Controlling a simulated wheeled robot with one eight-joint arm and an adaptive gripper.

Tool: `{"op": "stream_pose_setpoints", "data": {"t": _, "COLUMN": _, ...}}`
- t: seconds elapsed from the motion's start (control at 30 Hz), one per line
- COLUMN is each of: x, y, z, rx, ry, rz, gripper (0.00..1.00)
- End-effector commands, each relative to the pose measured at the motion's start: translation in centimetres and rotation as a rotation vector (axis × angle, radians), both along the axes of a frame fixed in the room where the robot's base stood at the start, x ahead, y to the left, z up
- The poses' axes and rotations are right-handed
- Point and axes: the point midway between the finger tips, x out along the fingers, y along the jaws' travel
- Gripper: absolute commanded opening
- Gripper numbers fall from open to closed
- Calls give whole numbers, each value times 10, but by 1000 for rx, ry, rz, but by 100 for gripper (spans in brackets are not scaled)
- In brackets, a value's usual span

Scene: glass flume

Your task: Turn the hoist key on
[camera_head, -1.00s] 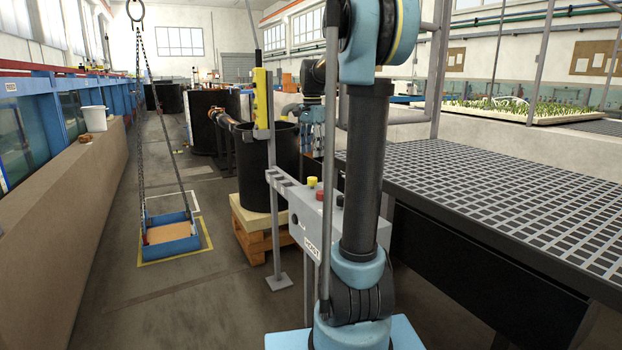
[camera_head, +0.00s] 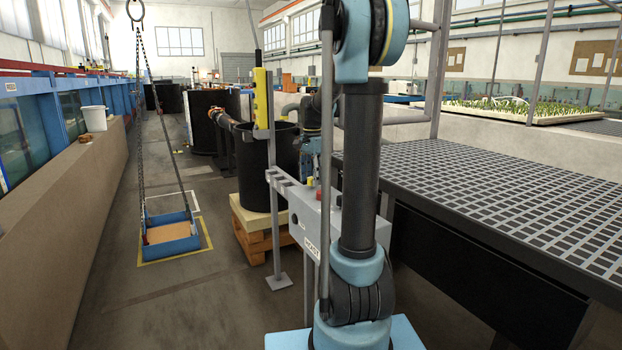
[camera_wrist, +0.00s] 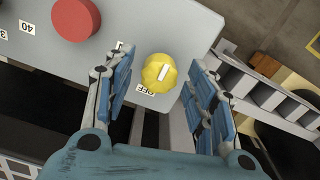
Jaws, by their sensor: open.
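The hoist key is a round yellow knob (camera_wrist: 157,76) with a white bar across its face, on the grey hoist box (camera_head: 312,217). In the wrist view an OFF label (camera_wrist: 146,89) sits beside it, and the white bar runs slantwise. Another small label near the left finger is partly hidden. My gripper (camera_wrist: 161,68) is open, with one blue-padded finger on each side of the knob; no contact shows. In the head view my gripper (camera_head: 311,172) is just above the box top, partly hidden by my arm.
A red button (camera_wrist: 76,18) is left of the knob in the wrist view. A yellow pendant (camera_head: 261,98) stands upright by the black tub (camera_head: 262,165). A blue tray (camera_head: 172,239) hangs on chains at left. The grating bench (camera_head: 500,200) fills the right side.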

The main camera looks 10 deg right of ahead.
Motion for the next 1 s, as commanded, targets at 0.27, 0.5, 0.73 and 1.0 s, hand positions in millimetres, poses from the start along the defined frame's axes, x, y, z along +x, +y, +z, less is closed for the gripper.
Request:
{"op": "stream_pose_setpoints", "data": {"t": 0.27, "x": 0, "y": 0, "z": 0, "rx": 0, "ry": 0, "rz": 0, "gripper": 15}}
{"op": "stream_pose_setpoints", "data": {"t": 0.5, "x": 0, "y": 1, "z": 0, "rx": 0, "ry": 0, "rz": 3, "gripper": 7}}
{"op": "stream_pose_setpoints", "data": {"t": 0.73, "x": 1, "y": 1, "z": 0, "rx": 0, "ry": -1, "rz": 48, "gripper": 7}}
{"op": "stream_pose_setpoints", "data": {"t": 1.0, "x": 1, "y": 2, "z": 0, "rx": 0, "ry": -1, "rz": 219, "gripper": 7}}
